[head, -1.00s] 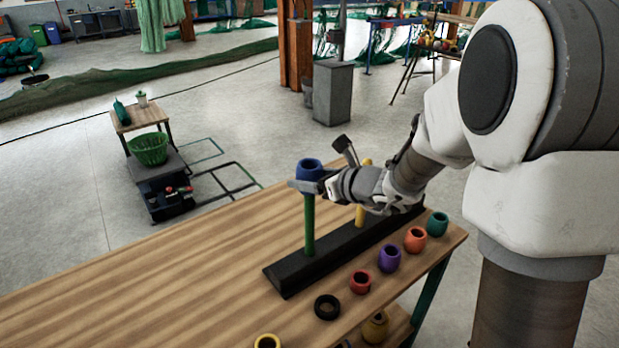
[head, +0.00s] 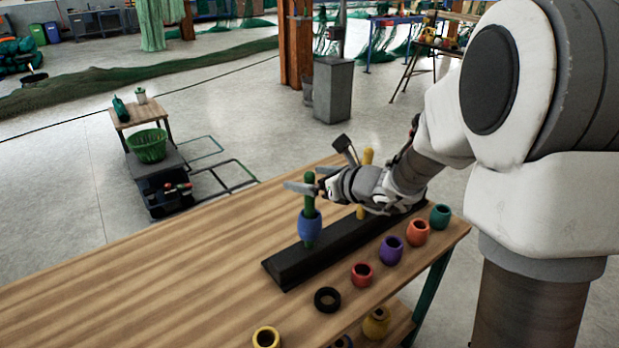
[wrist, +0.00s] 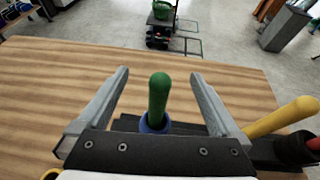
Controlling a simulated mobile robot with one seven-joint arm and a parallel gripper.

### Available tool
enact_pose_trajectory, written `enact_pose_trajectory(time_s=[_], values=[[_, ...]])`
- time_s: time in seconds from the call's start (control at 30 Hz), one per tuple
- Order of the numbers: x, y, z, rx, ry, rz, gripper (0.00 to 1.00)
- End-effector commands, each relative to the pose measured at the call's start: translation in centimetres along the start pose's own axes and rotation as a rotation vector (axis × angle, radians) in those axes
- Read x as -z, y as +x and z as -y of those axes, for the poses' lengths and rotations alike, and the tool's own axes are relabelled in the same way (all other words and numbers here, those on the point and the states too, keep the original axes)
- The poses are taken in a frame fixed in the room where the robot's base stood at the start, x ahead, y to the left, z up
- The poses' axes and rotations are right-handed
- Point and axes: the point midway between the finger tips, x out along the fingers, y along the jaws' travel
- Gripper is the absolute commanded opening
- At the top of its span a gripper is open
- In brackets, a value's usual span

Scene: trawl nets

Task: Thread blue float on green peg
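The blue float (head: 310,226) is around the green peg (head: 309,184), partway down it, with the peg's top sticking out above. A stretch of peg shows between the float and the black base (head: 290,270). My gripper (head: 305,188) is open at the upper part of the peg, above the float. In the wrist view the fingers (wrist: 160,92) stand wide apart on either side of the green peg (wrist: 159,95), touching nothing. The blue float (wrist: 153,124) shows below the peg's top, partly hidden by the gripper body.
A yellow peg (head: 366,158) stands on the same base, behind my gripper. Red (head: 362,274), purple (head: 391,250), orange (head: 417,232) and teal (head: 440,216) floats and a black ring (head: 327,299) line the table's right edge. The table's left part (head: 170,280) is clear.

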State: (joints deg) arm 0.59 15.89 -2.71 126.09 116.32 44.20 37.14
Motion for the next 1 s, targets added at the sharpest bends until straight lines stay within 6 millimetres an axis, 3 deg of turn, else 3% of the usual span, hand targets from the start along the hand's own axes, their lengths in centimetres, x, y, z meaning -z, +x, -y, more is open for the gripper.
enact_pose_trajectory(time_s=[0.23,0.37,1.0], values=[[0.0,-0.1,0.0,0.000,0.000,0.000,1.00],[-0.1,-1.2,0.1,0.002,0.000,0.000,1.00],[-0.2,-15.3,0.1,0.004,0.001,0.002,1.00]])
